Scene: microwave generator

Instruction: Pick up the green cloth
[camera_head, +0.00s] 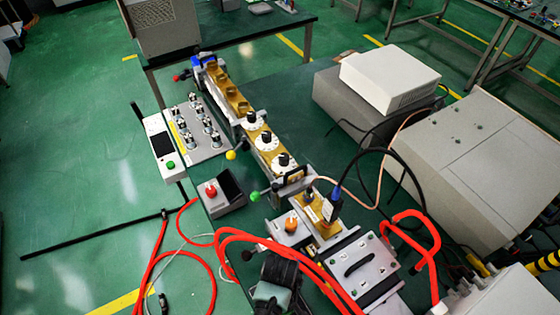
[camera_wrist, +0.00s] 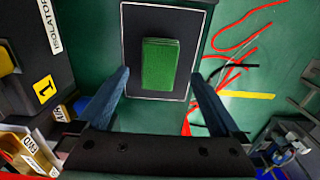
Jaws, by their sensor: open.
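The green cloth (camera_wrist: 158,66) shows in the wrist view as a small folded rectangle. It lies on a dark flat panel (camera_wrist: 190,30) with a thin white border. My gripper (camera_wrist: 160,76) is open, with one dark blue finger on the left and one on the right. In the picture the cloth lies between and just beyond the fingertips. Nothing is held, and I cannot tell the height gap to the cloth. I cannot make out the cloth in the head view.
A dark block with a yellow "1" label (camera_wrist: 44,90) stands left in the wrist view. In the head view a brass waveguide row (camera_head: 232,97) runs along the dark green bench. Red hoses (camera_head: 165,262) loop at the front. Grey boxes (camera_head: 470,165) fill the right.

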